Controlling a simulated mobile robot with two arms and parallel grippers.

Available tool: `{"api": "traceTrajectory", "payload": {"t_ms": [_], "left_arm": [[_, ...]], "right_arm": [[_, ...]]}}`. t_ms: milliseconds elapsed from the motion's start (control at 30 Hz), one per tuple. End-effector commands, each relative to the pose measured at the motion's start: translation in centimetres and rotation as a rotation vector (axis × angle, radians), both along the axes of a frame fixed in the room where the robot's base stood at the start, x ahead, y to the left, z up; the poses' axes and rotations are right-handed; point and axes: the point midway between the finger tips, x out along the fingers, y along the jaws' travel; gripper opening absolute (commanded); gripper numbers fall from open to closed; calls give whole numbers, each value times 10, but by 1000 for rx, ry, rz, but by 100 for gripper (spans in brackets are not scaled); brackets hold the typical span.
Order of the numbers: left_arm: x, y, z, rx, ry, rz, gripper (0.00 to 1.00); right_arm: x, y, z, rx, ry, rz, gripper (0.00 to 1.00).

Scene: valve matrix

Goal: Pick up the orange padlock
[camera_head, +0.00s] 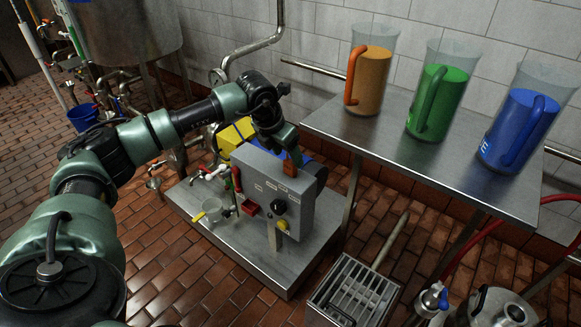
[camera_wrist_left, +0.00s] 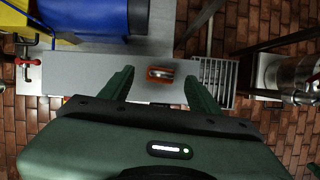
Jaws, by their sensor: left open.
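The orange padlock (camera_head: 290,168) is at the top of a grey control box (camera_head: 262,190) on the steel platform. My left gripper (camera_head: 289,152) is directly above it, with the arm reaching in from the left. In the left wrist view the padlock (camera_wrist_left: 160,76) appears between the two green fingers, with a gap on each side. The fingers are open and hold nothing. Part of the padlock is hidden by the gripper in the head view. My right gripper is not in view.
A steel table (camera_head: 390,142) at right carries orange (camera_head: 372,75), green (camera_head: 445,100) and blue (camera_head: 510,130) pitchers. A blue motor (camera_head: 318,168) and yellow block (camera_head: 230,138) sit behind the box. A floor grate (camera_head: 355,290) lies in front.

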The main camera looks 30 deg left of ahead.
Motion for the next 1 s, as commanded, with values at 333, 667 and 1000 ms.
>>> {"api": "traceTrajectory", "payload": {"t_ms": [333,667,1000], "left_arm": [[7,-2,-18,-1,-2,-1,62],[7,-2,-18,-1,-1,0,0],[8,-2,-13,-2,-4,-1,0]], "right_arm": [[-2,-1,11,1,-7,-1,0],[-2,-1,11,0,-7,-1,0],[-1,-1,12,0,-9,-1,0]]}}
